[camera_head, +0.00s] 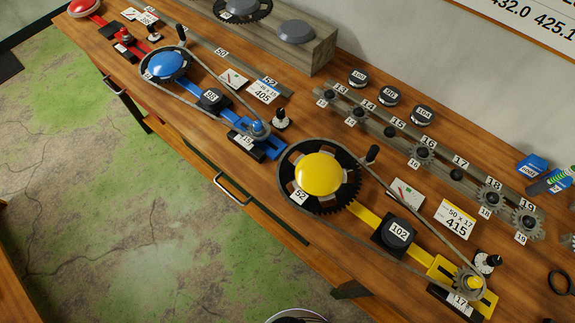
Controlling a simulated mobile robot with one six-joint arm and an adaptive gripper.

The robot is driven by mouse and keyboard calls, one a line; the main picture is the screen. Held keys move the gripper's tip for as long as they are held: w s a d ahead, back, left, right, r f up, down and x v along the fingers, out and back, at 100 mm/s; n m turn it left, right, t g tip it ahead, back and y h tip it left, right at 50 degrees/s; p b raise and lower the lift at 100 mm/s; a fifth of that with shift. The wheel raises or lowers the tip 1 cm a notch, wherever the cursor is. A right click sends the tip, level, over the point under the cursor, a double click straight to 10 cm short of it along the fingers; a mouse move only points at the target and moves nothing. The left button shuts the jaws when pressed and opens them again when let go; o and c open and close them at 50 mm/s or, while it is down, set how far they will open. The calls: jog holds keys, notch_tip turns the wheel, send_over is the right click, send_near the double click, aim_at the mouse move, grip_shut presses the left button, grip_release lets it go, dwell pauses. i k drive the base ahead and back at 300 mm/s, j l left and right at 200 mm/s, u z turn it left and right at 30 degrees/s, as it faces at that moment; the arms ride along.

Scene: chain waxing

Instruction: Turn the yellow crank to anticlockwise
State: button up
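The yellow crank (319,174) is a domed yellow hub on a dark toothed chainring (285,182) labelled 52, on the workbench right of centre. A black upright handle (372,155) stands at its upper right edge. A chain (345,238) loops around the chainring and runs to a small sprocket (468,283) labelled 17 at the lower right. A yellow bar (362,218) with a black block (402,230) labelled 102 lies between them. My gripper is not in view, and nothing is touching the crank.
A similar blue crank (166,65) with its own chain stands to the left. A red one (84,6) is cut off at the top left. Numbered gears (490,196) sit along a wooden strip behind. The bench's front edge has drawer handles (232,192); open floor (110,200) lies before it.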

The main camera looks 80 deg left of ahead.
aim_at(319, 175)
jog(key=u, duration=0.85)
jog(key=k+l+u, duration=0.1)
jog(key=u, duration=1.2)
jog(key=k+j+u, duration=0.15)
jog(key=k, duration=0.35)
jog(key=k+j+u, duration=0.1)
jog(key=k+j, duration=0.15)
jog(key=k, duration=0.25)
jog(key=i+l, duration=0.15)
jog(key=i, duration=0.4)
jog(key=i+l+u, duration=0.15)
jog(key=i, duration=0.35)
